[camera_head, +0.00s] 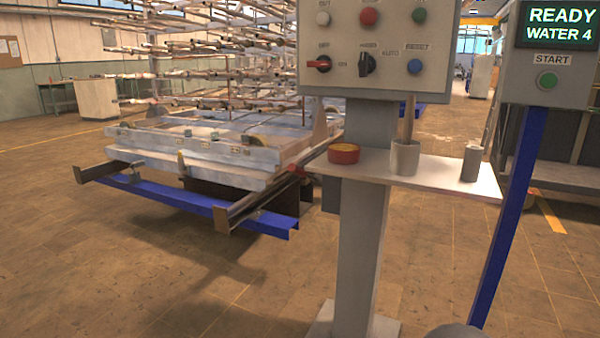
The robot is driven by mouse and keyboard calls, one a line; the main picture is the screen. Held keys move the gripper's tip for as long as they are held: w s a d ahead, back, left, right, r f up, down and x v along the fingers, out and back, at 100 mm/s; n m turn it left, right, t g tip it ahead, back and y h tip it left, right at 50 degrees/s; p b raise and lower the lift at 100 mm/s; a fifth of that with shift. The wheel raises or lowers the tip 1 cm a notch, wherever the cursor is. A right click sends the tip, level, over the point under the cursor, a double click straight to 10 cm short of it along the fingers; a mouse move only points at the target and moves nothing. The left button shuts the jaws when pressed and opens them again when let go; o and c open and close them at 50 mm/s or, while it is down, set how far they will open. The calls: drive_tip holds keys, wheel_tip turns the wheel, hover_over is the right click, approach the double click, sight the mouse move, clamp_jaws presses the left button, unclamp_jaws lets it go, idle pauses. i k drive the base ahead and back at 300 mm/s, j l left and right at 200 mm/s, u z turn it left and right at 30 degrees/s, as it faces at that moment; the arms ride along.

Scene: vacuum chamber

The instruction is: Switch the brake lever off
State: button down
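A grey control panel (437,84) stands in the upper middle on a post. On its left side is a red lever switch (318,64), its handle turned to the left; the small labels around it are hard to read. I cannot tell for sure that this is the brake lever. A small red part (295,168) also shows at the end of the cart's rail, beside the panel's shelf. My gripper is not in view. A rounded grey shape at the bottom edge may be part of my arm.
A shelf (440,173) under the panel holds a red-rimmed round tin (343,153), a grey cup (404,157) and a small grey cylinder (471,162). A loaded rack cart (215,150) stands left. A start box (548,82) on a blue post (512,205) stands right. Floor at front left is clear.

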sight(309, 175)
drive_tip(key=i+j+z, duration=0.2)
drive_tip(key=j+z, duration=0.3)
drive_tip(key=j, duration=0.75)
drive_tip(key=j+z, duration=0.45)
drive_tip(key=j, duration=0.75)
